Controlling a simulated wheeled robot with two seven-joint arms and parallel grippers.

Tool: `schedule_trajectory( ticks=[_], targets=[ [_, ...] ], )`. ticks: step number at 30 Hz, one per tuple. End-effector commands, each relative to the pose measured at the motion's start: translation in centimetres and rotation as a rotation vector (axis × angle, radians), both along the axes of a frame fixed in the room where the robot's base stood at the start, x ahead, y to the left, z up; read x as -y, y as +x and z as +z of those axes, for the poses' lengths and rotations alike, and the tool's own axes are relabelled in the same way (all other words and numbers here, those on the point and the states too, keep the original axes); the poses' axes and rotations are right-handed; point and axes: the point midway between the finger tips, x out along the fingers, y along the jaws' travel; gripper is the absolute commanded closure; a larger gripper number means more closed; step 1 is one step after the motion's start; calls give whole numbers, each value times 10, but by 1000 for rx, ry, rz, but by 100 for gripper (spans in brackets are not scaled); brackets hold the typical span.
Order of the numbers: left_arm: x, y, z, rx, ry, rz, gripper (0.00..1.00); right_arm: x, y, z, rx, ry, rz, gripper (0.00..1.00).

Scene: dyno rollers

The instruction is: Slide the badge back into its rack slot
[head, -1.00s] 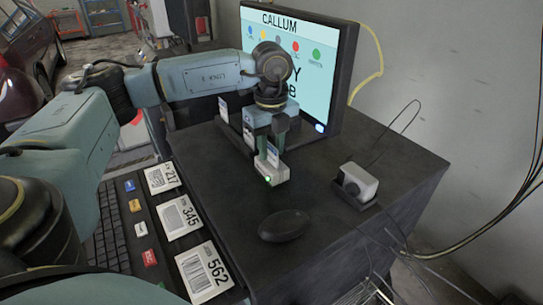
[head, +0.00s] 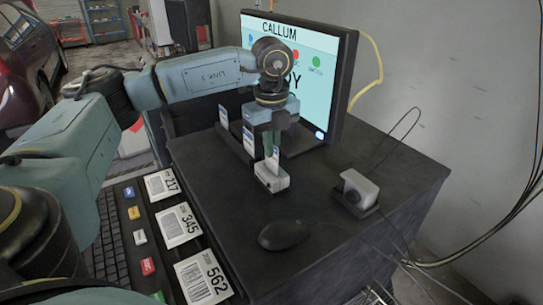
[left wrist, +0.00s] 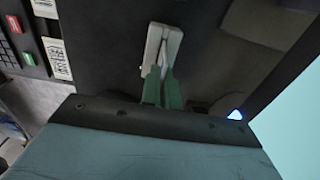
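My left gripper (head: 271,157) is shut on a thin white and blue badge (head: 276,152), just above a small pale grey block (head: 272,180) on the dark desktop. I cannot tell whether the badge touches the block. In the left wrist view the green fingers (left wrist: 162,72) stand close together over the same block (left wrist: 153,48); the badge is close to edge-on there. The dark rack (head: 233,144) runs beside the monitor foot, left of the gripper. Two other badges stand upright in it, one at the far end (head: 224,111) and one nearer (head: 248,138). My right gripper is out of view.
The monitor (head: 318,65) stands close behind the gripper. A black mouse (head: 285,231) lies in front, and a grey box-shaped device (head: 356,189) with a cable stands at right. Number cards (head: 181,225) and a keyboard (head: 113,240) lie at left. The desktop between is clear.

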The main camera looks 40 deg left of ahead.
Motion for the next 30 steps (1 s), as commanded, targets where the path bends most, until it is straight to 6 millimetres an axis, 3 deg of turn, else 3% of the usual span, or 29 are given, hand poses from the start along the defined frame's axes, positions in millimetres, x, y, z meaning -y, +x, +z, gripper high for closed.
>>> schedule_trajectory(
  ticks=[6,12,30],
  targets=[
    [1,1,45,4,-1,-1,100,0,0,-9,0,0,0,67],
    [1,0,73,2,-1,-1,100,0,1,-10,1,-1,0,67],
    [0,0,114,-1,0,0,100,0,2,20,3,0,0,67]
  ],
)
